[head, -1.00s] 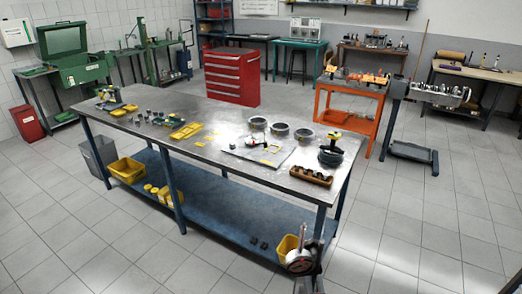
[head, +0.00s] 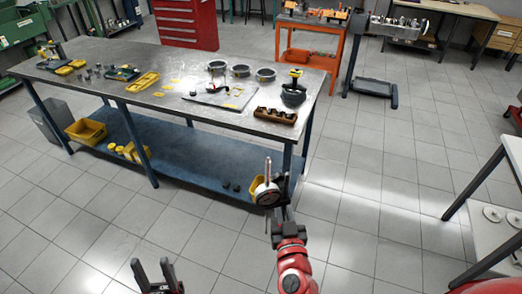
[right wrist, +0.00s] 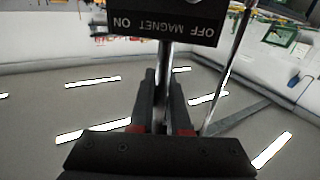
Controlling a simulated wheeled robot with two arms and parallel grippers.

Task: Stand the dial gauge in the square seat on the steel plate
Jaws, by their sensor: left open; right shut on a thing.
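The dial gauge (head: 267,195), with a white round dial and a thin upright rod, is held in front of the workbench in the head view. My right gripper (head: 279,188) is shut on it. In the right wrist view its black magnet base (right wrist: 162,24) shows lettering beyond the fingers, and the fingers (right wrist: 164,100) close around the post. My left gripper (head: 155,273) is open and empty at the bottom edge. The steel plate (head: 214,100) lies on the bench top, with small yellow and dark items on it. Its square seat is too small to make out.
The workbench (head: 150,62) carries several metal rings (head: 240,71), a brown wooden block with parts (head: 275,116), a dark yellow-topped tool (head: 293,90) and a yellow tray (head: 143,82). Yellow bins stand on its lower shelf. A white table (head: 513,150) is at right; floor between is clear.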

